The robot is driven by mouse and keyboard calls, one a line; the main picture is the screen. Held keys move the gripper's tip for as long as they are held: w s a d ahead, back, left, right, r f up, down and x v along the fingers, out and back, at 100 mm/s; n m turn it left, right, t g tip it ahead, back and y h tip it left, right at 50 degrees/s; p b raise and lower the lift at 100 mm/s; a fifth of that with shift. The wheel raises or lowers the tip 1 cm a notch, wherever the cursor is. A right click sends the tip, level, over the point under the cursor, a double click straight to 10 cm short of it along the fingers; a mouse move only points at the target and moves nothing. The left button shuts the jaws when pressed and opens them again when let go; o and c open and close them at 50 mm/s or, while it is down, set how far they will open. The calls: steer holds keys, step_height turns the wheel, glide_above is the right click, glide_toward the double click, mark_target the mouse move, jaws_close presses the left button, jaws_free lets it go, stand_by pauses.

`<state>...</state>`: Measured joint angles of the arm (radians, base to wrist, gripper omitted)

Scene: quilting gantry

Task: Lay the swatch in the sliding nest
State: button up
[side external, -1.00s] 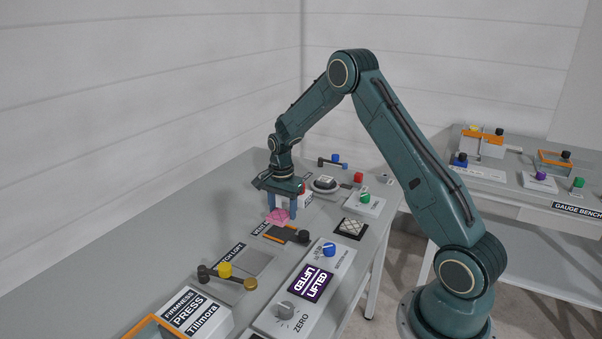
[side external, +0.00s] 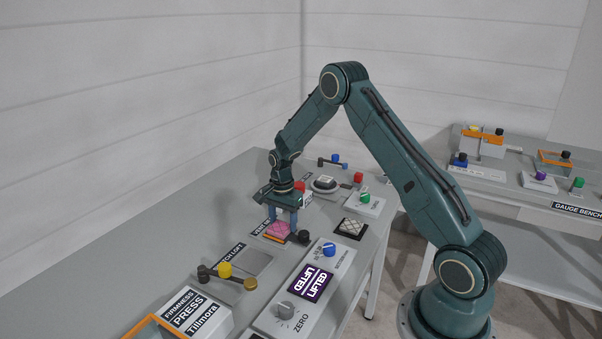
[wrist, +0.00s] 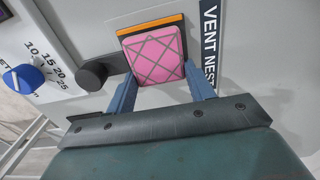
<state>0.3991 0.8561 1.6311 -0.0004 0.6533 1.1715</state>
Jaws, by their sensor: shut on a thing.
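The swatch is a pink square with dark crossing lines (side external: 279,230), and it also shows in the wrist view (wrist: 154,54). My gripper (wrist: 160,76) is shut on it, with a blue finger at each side. The sliding nest has an orange edge (wrist: 150,25) that shows just past the swatch's far side in the wrist view, and a dark knob (wrist: 92,76) on an arm beside it. In the side view the swatch is over the nest (side external: 268,239) and hides most of it. I cannot tell whether the swatch touches the nest.
A blue dial (side external: 329,250) and a purple "LIFTED" display (side external: 310,283) are on a panel to the right of the nest. A pale patterned tile (side external: 352,227) lies on a dark pad.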

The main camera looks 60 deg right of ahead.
mark_target(283, 223)
steer(key=shift+f, duration=0.1)
steer(key=o, duration=0.9)
steer(key=shift+o, duration=0.2)
step_height(283, 223, up, 12)
steer(key=shift+r, duration=0.2)
stand_by(0.3)
